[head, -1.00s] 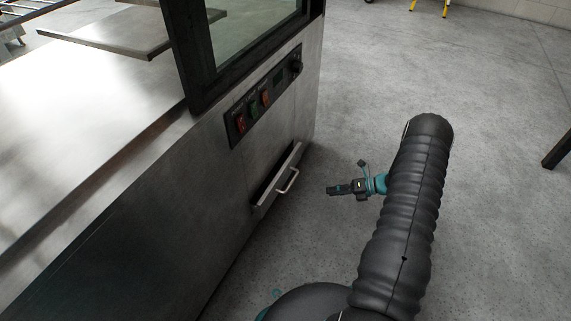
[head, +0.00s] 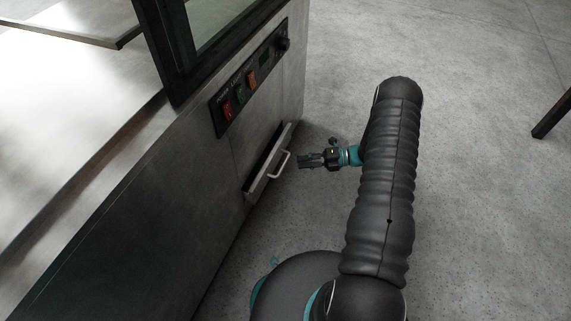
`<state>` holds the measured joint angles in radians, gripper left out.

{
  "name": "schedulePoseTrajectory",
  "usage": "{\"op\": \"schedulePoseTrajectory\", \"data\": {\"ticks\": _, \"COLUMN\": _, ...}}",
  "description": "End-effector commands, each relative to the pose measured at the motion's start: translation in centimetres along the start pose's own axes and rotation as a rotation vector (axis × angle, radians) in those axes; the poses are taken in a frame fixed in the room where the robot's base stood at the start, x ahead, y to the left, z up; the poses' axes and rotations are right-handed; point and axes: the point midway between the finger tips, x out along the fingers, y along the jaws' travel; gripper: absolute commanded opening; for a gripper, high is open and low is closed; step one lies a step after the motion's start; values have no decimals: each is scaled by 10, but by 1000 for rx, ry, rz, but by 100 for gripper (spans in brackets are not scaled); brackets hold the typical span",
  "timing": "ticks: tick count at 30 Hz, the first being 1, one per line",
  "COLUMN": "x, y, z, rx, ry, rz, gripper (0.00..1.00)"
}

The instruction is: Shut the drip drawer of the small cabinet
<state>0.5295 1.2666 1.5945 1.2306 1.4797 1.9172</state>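The drip drawer (head: 266,170) is a shallow metal drawer low on the front of the small steel cabinet (head: 170,190). It stands out from the cabinet front, partly open, with a dark gap behind its front panel. Its pale bar handle (head: 281,166) faces right. My gripper (head: 301,161) points left at the handle, a short way to its right, and appears apart from it. The gripper is small and seen from above, so I cannot tell whether its fingers are open or shut. Nothing is visible held in it.
A control panel (head: 251,83) with coloured switches and a knob sits above the drawer. A dark-framed glass part (head: 205,50) rises above it. Bare concrete floor (head: 460,200) lies to the right. A dark leg (head: 553,114) stands at the right edge.

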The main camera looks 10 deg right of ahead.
Motion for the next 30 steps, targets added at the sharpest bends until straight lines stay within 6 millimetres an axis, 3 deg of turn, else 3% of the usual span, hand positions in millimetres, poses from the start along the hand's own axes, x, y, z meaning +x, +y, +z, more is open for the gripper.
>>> {"op": "schedulePoseTrajectory", "data": {"ticks": 6, "x": 40, "y": -1, "z": 0, "rx": 0, "ry": 2, "rz": 0, "gripper": 22}}
{"op": "schedulePoseTrajectory", "data": {"ticks": 12, "x": 65, "y": -1, "z": 0, "rx": -1, "ry": -1, "rz": -1, "gripper": 22}}
{"op": "schedulePoseTrajectory", "data": {"ticks": 26, "x": 75, "y": 0, "z": 1, "rx": -2, "ry": -3, "rz": -1, "gripper": 22}}
{"op": "schedulePoseTrajectory", "data": {"ticks": 28, "x": 75, "y": 0, "z": 1, "rx": -2, "ry": -3, "rz": -1, "gripper": 5}}
{"op": "schedulePoseTrajectory", "data": {"ticks": 30, "x": 75, "y": 0, "z": 1, "rx": -2, "ry": -3, "rz": -1, "gripper": 0}}
